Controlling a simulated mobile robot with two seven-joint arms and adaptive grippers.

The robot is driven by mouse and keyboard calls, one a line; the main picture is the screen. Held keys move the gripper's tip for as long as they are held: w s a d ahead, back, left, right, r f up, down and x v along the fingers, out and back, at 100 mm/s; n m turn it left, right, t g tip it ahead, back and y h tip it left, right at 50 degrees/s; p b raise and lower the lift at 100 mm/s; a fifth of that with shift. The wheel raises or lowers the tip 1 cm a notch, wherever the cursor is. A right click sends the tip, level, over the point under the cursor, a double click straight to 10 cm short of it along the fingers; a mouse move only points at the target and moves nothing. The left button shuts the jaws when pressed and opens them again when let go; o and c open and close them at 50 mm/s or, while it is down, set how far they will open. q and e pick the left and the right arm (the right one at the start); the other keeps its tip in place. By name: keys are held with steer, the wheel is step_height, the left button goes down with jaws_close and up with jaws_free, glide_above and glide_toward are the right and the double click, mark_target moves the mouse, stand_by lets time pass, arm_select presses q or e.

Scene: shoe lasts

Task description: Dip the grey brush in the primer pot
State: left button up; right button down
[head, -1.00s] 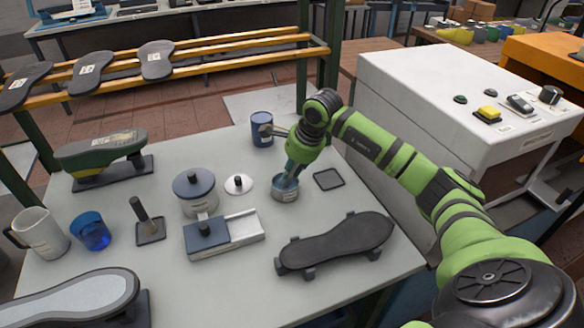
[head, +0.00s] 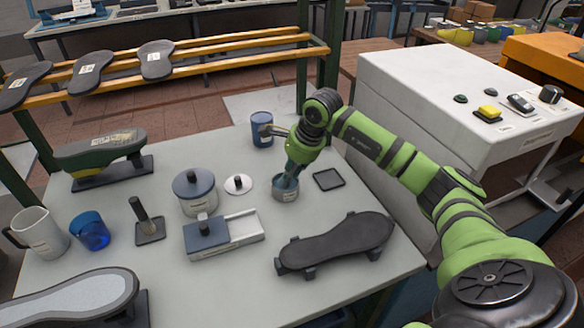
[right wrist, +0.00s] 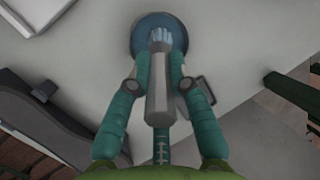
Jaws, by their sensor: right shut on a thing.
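The open primer pot (head: 285,195), a low grey tin, stands on the table right of its white lid with a dark knob (head: 238,184). My right gripper (head: 290,172) is directly above the pot, pointing down, its fingers at the rim. In the right wrist view, my right gripper (right wrist: 158,88) is shut on the handle of the grey brush (right wrist: 158,95). Its pale bristles lie within the outline of the pot's blue inside (right wrist: 178,38); how deep they reach cannot be told. My left gripper is not in view.
A lidded pot (head: 195,195) and a sliding-lid box (head: 222,236) stand left of the primer pot. A blue can (head: 262,130) is behind it. A dark tray (head: 328,179) lies to the right, a dark shoe last (head: 335,244) in front.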

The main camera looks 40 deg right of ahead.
steer(key=shift+s+f, duration=0.1)
steer(key=shift+f, duration=0.1)
steer(key=shift+r+p, duration=0.75)
steer(key=shift+r, duration=0.4)
steer(key=shift+r+p, duration=1.4)
steer(key=shift+r, duration=1.05)
